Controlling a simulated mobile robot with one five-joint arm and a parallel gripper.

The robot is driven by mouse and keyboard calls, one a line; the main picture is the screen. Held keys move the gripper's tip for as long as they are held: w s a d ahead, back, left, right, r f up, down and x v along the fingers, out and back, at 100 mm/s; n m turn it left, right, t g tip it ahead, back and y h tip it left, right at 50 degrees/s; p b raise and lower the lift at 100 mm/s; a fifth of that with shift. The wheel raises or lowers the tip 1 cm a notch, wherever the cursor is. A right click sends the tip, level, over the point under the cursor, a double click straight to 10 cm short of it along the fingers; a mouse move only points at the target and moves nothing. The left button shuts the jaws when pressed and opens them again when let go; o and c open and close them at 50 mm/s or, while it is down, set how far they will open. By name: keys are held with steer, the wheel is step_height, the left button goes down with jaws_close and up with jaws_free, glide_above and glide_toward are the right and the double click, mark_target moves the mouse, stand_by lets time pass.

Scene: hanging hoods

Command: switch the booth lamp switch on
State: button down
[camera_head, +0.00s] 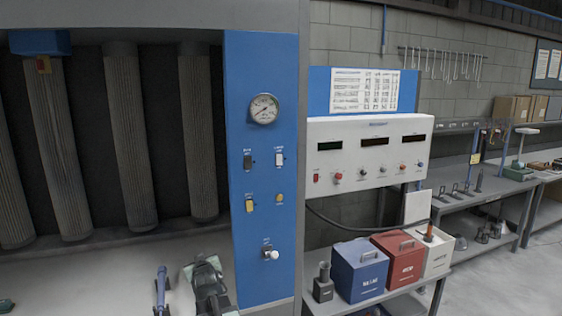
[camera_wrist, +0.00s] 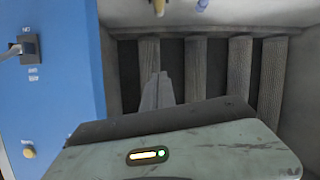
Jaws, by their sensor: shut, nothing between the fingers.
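The blue booth panel (camera_head: 262,130) carries several controls with labels too small to read, so I cannot tell which is the booth lamp switch. They include a black switch (camera_head: 248,161), a white switch (camera_head: 279,160), a yellow switch (camera_head: 249,205), a yellow button (camera_head: 280,198) and a lower white-knobbed switch (camera_head: 270,253). The wrist view is upside down; a dark-framed switch with a grey lever (camera_wrist: 28,47) and a yellow button (camera_wrist: 28,151) show at its left. My gripper (camera_wrist: 157,80) is shut and empty, apart from the panel, in front of the booth.
Ribbed filter tubes (camera_head: 130,140) stand in the booth behind my gripper. A gauge (camera_head: 263,108) tops the panel. Right of it are a white instrument box (camera_head: 370,150) and a bench with a blue case (camera_head: 360,270) and a red case (camera_head: 398,258).

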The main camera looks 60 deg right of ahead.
steer(key=s+d+r+m+t+h+p, duration=0.1)
steer(key=s+d+r+h+p, duration=0.15)
steer(key=s+d+r, duration=0.45)
steer(key=s+d+r+t+h+p, duration=0.1)
steer(key=s+d+r+h+p, duration=0.2)
steer(key=d+r, duration=0.6)
steer(key=s+d+r+t+h+p, duration=0.1)
steer(key=s+d+r+h, duration=0.1)
steer(key=s+r, duration=0.5)
steer(key=s+d+r+t+h+p, duration=0.1)
steer(key=s+d+r+h, duration=0.2)
steer(key=s+r, duration=0.4)
steer(key=shift+d+r+h, duration=0.35)
steer(key=shift+r+h, duration=0.05)
steer(key=shift+h, duration=0.05)
steer(key=shift+d, duration=0.1)
glide_toward(281, 157)
step_height(281, 157, up, 3)
steer(key=w+d, duration=0.1)
steer(key=d, duration=0.2)
steer(key=shift+w+a+b, duration=0.1)
steer(key=shift+w+b, duration=0.2)
steer(key=shift+b, duration=0.05)
steer(key=shift+w+d+f, duration=0.1)
steer(key=shift+w+d, duration=0.1)
steer(key=shift+w, duration=0.2)
